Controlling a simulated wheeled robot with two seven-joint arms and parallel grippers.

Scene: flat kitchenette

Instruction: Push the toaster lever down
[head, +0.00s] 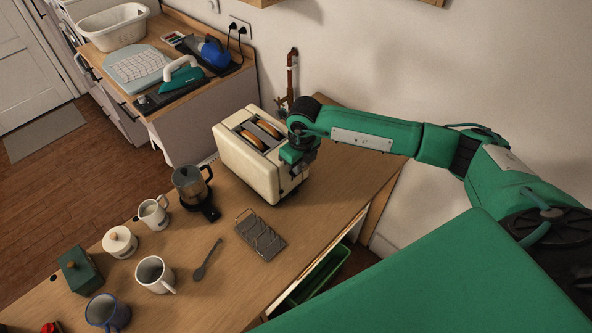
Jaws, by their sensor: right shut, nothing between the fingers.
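The cream toaster (245,172) stands on the wooden counter near its far end, with two browned bread slices (256,134) in its top slots. My right gripper (292,160) is at the toaster's right end, shut and empty, pointing down close against that end. I cannot tell whether it touches the toaster. The lever is hidden behind my gripper and wrist, so its height cannot be seen. My left gripper is not in view.
A side counter (205,95) behind holds an iron (181,76) and a white basket (112,27).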

